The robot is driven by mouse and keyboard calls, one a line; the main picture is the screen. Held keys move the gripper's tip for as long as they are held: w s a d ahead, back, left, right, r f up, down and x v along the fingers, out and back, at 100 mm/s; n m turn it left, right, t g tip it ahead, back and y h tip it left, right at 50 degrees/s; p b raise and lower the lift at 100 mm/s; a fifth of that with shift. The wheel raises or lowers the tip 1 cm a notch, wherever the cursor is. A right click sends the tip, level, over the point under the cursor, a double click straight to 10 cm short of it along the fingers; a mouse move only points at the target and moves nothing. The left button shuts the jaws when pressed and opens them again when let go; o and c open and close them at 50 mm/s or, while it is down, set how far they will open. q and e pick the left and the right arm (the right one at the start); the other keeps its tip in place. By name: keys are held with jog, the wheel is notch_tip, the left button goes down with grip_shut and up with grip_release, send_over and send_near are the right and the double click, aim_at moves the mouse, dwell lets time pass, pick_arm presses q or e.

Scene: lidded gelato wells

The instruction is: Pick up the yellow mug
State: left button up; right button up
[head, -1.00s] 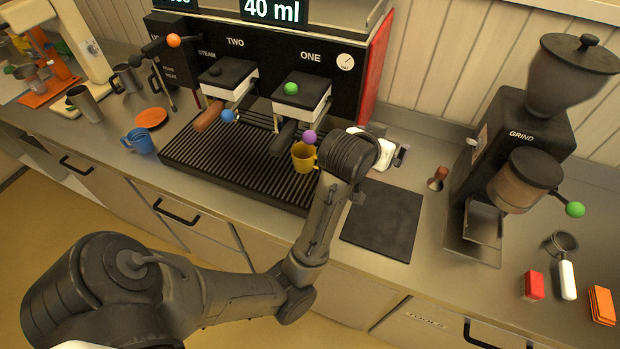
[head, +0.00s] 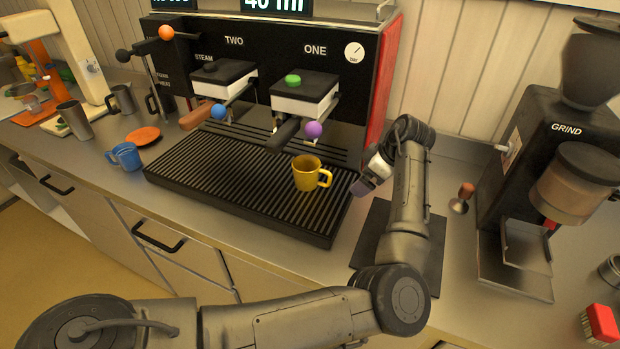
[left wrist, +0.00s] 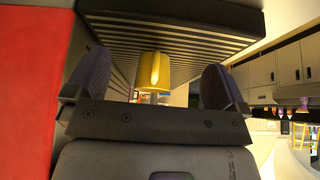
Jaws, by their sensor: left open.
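The yellow mug (head: 307,174) stands upright on the ribbed drip tray of the coffee machine, below the group marked ONE, with its handle to the right. My left gripper (head: 364,187) is just right of the mug, low beside the tray's right edge, with a gap between them. In the left wrist view the mug (left wrist: 154,72) shows ahead, between the two open fingers (left wrist: 157,88) and beyond their tips. The fingers hold nothing. My right gripper is in neither view.
The drip tray (head: 200,188) has a raised edge. Portafilter handles and a purple ball (head: 313,130) hang above and behind the mug. A blue mug (head: 124,156) and orange saucer (head: 143,136) are at left. A tamper (head: 462,197) and grinder (head: 530,190) stand at right.

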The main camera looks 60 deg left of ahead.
aim_at(316, 170)
pick_arm(q)
jog(key=shift+n, duration=0.3)
jog(key=s+a, duration=0.1)
jog(key=a, duration=0.1)
jog(key=s+a+b, duration=0.1)
jog(key=s+a, duration=0.2)
jog(key=a, duration=0.1)
jog(key=shift+s, duration=0.4)
jog(key=s+a, duration=0.1)
jog(key=s+a+b, duration=0.1)
jog(key=a, duration=0.1)
jog(key=shift+s, duration=0.15)
jog(key=shift+s+a+f+b, duration=0.4)
jog(key=shift+a+f+b, duration=0.2)
jog(key=shift+f, duration=0.2)
jog(key=shift+s+a+f, duration=0.25)
jog(key=shift+a+f, duration=0.05)
jog(key=shift+f, duration=0.2)
jog(key=shift+c, duration=0.3)
jog(key=c, duration=0.9)
jog(key=shift+c, duration=0.7)
